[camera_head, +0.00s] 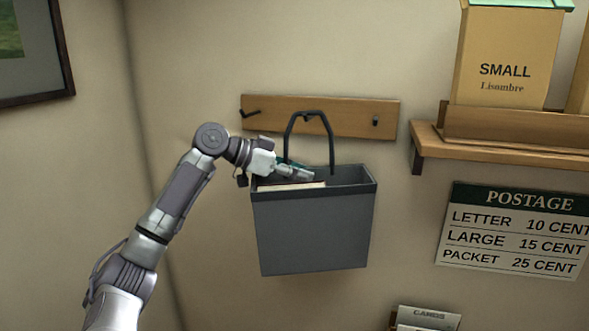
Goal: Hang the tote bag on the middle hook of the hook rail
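The grey tote bag (312,232) is upright against the wall, below the wooden hook rail (350,115). Its black handle loop (329,137) rises in front of the rail, and its top is at the middle hook (308,118). The bag looks hung there, though the exact contact is too small to tell. A cream-edged item (290,187) shows in the bag's mouth. My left gripper (308,175) is at the bag's opening, by the lower left part of the handle. Whether its fingers grip anything is unclear. My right gripper is out of view.
The left hook (249,113) and right hook (376,121) are bare. A wooden shelf (500,147) with a box marked SMALL (507,55) juts out at right. A postage sign (515,230) is below it. Wall left of the bag is clear behind my arm.

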